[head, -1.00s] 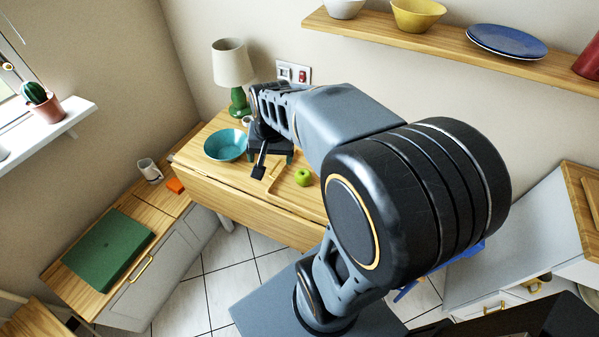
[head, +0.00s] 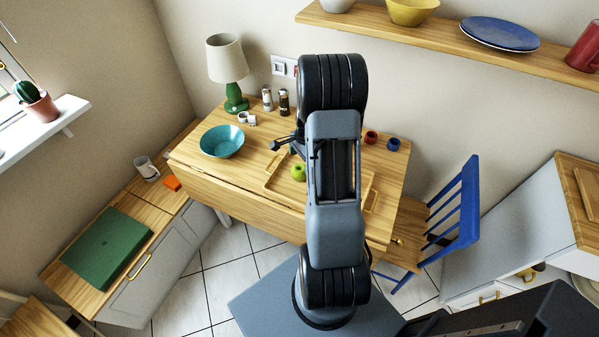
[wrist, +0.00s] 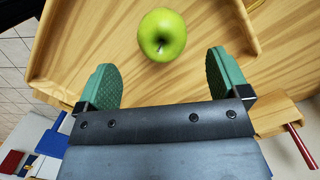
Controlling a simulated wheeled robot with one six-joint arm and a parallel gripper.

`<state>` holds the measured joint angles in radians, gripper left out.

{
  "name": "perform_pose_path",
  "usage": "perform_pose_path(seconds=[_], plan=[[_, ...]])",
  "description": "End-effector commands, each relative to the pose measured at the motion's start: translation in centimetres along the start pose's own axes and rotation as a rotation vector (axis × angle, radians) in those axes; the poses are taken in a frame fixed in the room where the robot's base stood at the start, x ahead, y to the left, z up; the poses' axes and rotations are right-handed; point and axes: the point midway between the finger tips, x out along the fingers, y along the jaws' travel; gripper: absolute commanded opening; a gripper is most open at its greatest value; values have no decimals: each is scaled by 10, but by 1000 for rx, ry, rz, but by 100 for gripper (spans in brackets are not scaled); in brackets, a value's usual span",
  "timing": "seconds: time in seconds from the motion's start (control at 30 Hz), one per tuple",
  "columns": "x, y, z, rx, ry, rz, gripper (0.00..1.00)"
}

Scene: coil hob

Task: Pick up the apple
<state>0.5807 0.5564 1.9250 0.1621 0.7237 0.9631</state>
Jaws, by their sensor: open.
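The green apple (head: 298,173) sits in a wooden tray (head: 273,185) on the table, just left of my arm in the head view. In the wrist view the apple (wrist: 162,35) is at the top middle, stem end facing the camera. My gripper (wrist: 168,72) is open, with its two green-padded fingers apart and nothing between them. The apple lies beyond the fingertips, roughly centred between them. In the head view my arm hides part of the tray and most of the gripper.
A teal bowl (head: 222,141) stands left of the tray, and a lamp (head: 228,70) stands behind it. Two shakers (head: 283,102), a red cup (head: 371,137) and a blue cup (head: 393,144) are near the back. A blue chair (head: 462,215) is at the table's right.

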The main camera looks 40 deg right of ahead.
Motion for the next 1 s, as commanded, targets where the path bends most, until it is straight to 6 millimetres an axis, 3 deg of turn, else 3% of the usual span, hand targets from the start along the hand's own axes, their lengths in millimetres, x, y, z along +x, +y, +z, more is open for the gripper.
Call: perform_pose_path(seconds=[0.33,0.63,1.0], plan=[[24,0,1,0,-1,3,94],[62,-2,1,-2,-1,2,94],[67,-3,1,-2,1,-1,92]])
